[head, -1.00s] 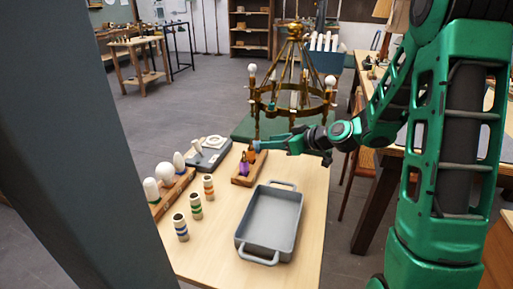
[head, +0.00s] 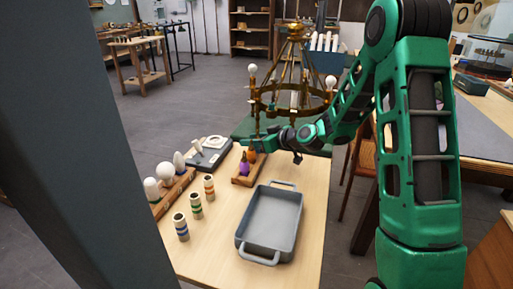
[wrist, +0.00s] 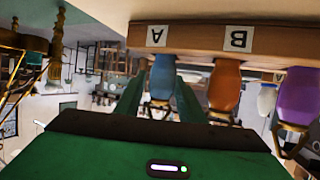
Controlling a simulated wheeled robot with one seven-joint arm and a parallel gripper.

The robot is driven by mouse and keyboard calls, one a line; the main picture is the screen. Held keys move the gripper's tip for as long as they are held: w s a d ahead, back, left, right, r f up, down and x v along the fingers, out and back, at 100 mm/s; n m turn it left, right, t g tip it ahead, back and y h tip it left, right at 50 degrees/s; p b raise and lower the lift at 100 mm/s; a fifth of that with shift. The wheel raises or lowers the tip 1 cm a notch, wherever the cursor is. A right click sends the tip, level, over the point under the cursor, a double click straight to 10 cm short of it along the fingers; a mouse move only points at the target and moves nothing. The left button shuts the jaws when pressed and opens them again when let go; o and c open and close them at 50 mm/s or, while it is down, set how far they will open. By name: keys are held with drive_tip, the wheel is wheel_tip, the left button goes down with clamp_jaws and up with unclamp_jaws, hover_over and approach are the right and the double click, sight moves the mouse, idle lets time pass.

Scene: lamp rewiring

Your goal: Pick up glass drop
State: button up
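A wooden rack (head: 240,181) stands on the light table and holds glass drops. A purple drop (head: 244,168) and an orange drop (head: 252,155) show in the head view. In the wrist view, which is upside down, a blue drop (wrist: 162,76) is by label A, the orange drop (wrist: 224,86) by label B, and the purple drop (wrist: 299,97) further right. My gripper (wrist: 158,92) is open, its two green fingers on either side of the blue drop. Contact cannot be told. In the head view my gripper (head: 259,147) is at the rack's far end, hiding the blue drop.
A grey tray (head: 270,222) lies to the right on the table. Banded cylinders (head: 196,206) and a wooden holder with white bulbs (head: 165,173) stand to the left. A brass chandelier (head: 293,85) stands just beyond my gripper. Bare table lies in front of the rack.

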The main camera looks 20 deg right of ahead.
drive_tip(key=shift+w+a+f, duration=0.15)
drive_tip(key=shift+w+a, duration=0.1)
drive_tip(key=shift+w, duration=0.1)
drive_tip(key=c, duration=0.8)
wheel_tip(320, 180, up, 10)
drive_tip(key=shift+r, duration=0.1)
